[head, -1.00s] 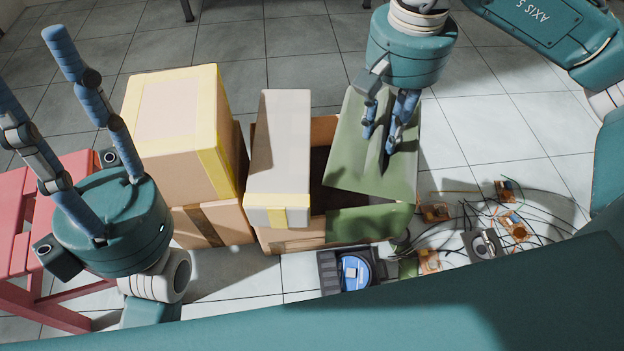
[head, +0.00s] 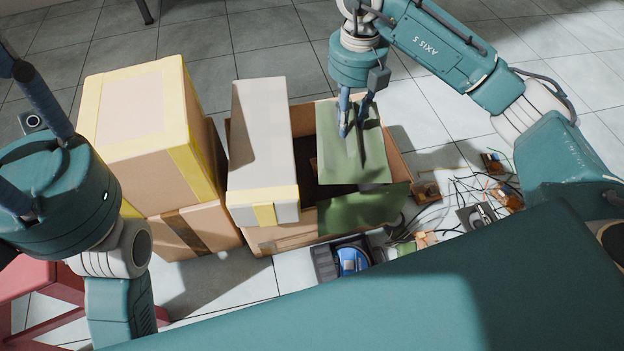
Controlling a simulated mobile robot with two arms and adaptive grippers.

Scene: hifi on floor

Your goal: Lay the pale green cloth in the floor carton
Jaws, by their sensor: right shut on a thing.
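The pale green cloth (head: 375,155) lies over the right part of the floor carton (head: 398,160). Its upper part is pinched into a ridge by my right gripper (head: 353,128), which is shut on it from above. A darker lower part of the cloth spreads at the carton's front edge and appears to hang over it. The carton's dark inside shows between the cloth and a tall grey box. My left gripper (head: 15,135) is at the far left, away from the cloth, with its fingers spread and partly out of frame; it looks empty.
The grey box (head: 262,140) stands in the carton's left part. Stacked brown boxes (head: 135,130) are left of it. A black tray with a blue item (head: 352,258), cables and small orange parts (head: 425,192) lie in front and right. A red stool (head: 40,280) is at lower left.

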